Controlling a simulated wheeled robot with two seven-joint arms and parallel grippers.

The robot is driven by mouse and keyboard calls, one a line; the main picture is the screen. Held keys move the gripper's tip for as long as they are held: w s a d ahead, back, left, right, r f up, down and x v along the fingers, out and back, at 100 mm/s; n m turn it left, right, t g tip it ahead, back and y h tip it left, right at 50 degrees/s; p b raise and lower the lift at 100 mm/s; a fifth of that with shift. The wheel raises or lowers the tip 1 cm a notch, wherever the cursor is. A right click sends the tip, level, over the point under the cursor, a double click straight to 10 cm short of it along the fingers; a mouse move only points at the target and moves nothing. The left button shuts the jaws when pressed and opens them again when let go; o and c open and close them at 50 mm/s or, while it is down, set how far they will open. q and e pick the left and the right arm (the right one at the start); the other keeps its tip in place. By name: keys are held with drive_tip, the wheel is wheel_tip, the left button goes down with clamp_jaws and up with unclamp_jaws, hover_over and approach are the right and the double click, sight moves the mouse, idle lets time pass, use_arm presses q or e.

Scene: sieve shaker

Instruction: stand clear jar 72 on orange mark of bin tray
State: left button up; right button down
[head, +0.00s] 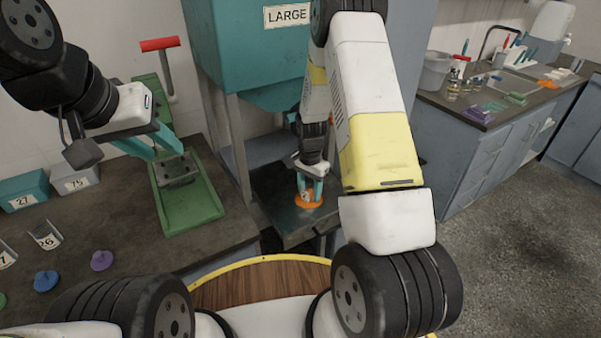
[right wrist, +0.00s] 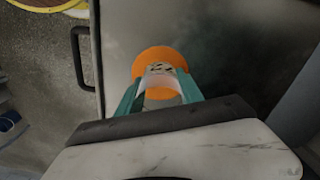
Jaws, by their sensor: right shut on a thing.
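The clear jar (right wrist: 162,79), with a pale label whose number I cannot read, is between the teal fingers of my right gripper (right wrist: 160,92). In the head view my right gripper (head: 310,188) points down over the bin tray (head: 276,188), a dark flat tray under the teal hopper. The orange mark (right wrist: 154,55) is a round disc on the tray; it also shows in the head view (head: 309,204). The jar overlaps the mark in both views; I cannot tell whether its base touches it. My left gripper (head: 165,153) is open above the green tray, away from the jar.
A green tray (head: 205,212) with a grey block stands on the left counter. The teal hopper (head: 250,50) marked LARGE overhangs the bin tray.

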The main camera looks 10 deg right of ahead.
drive_tip(key=c, duration=0.8)
unclamp_jaws()
drive_tip(key=shift+f, duration=0.15)
drive_tip(key=shift+o, duration=0.2)
drive_tip(key=s+r+n+t+y, duration=0.1)
drive_tip(key=s+r, duration=0.2)
drive_tip(key=r, duration=1)
drive_tip(key=s+r+n+t, duration=0.1)
drive_tip(key=s+r+n, duration=0.1)
drive_tip(key=r, duration=1)
drive_tip(key=s+a+r+n+t, duration=0.1)
drive_tip(key=s+r+n+t, duration=0.1)
drive_tip(key=s+r, duration=0.4)
drive_tip(key=s+a+r+n+t+y, duration=0.1)
drive_tip(key=s+r+n, duration=0.4)
drive_tip(key=s, duration=0.8)
drive_tip(key=shift+s+a+r+t, duration=0.15)
drive_tip(key=shift+r+t, duration=0.45)
drive_tip(key=shift+r, duration=0.35)
